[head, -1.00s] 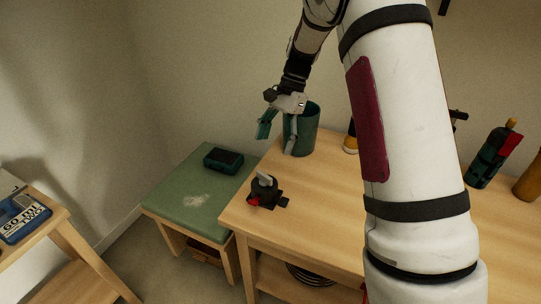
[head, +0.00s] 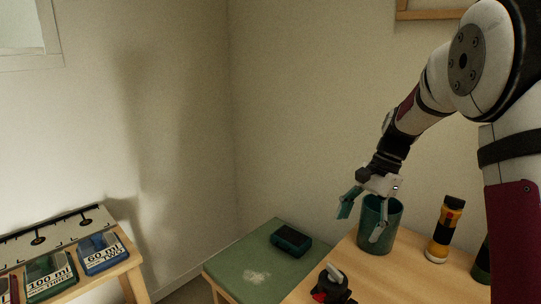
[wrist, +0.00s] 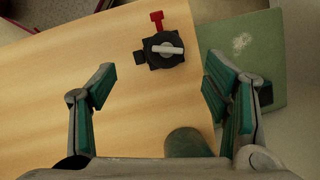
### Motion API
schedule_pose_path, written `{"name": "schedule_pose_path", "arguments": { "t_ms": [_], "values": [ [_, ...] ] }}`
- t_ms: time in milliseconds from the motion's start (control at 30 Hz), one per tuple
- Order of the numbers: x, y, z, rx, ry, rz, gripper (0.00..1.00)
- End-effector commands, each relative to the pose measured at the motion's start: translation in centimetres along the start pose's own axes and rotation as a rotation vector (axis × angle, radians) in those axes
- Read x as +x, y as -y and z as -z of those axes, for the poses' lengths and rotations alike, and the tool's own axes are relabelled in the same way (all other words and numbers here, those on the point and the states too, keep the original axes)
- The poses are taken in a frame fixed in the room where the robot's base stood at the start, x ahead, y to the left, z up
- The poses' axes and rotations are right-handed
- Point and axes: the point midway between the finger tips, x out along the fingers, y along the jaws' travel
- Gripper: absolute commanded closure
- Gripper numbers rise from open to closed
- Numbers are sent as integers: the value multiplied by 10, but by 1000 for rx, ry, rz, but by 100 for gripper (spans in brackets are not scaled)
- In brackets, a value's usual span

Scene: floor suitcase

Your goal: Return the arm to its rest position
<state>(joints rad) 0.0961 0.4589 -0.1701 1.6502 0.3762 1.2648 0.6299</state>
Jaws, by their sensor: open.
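My gripper (head: 363,217) is at the end of my raised, bent arm, in the middle right of the head view. It points down beside and in front of a dark green cup (head: 392,228) on the wooden table, and its fingers overlap the cup in the picture. Whether they touch it I cannot tell. In the wrist view the two green-padded fingers (wrist: 160,82) are wide apart with nothing between them. Part of the green cup (wrist: 186,143) shows low between them, near the right finger.
A black knob device with a red part (head: 333,287) sits on the wooden table (head: 370,277). A yellow-black flashlight (head: 444,230) stands right of the cup. A green-topped stool (head: 238,265) holds a dark box (head: 291,240). Labelled bins (head: 103,254) stand on another table at left.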

Motion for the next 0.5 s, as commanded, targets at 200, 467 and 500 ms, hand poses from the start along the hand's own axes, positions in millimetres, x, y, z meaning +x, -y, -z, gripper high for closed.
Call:
{"name": "schedule_pose_path", "arguments": {
  "t_ms": [200, 467, 500],
  "values": [
    [-44, -34, -54, -175, -81, 28, 30],
    [-76, -80, -111, -386, -185, 42, 30],
    [-80, -88, -120, -419, -202, 43, 30]
  ]
}}
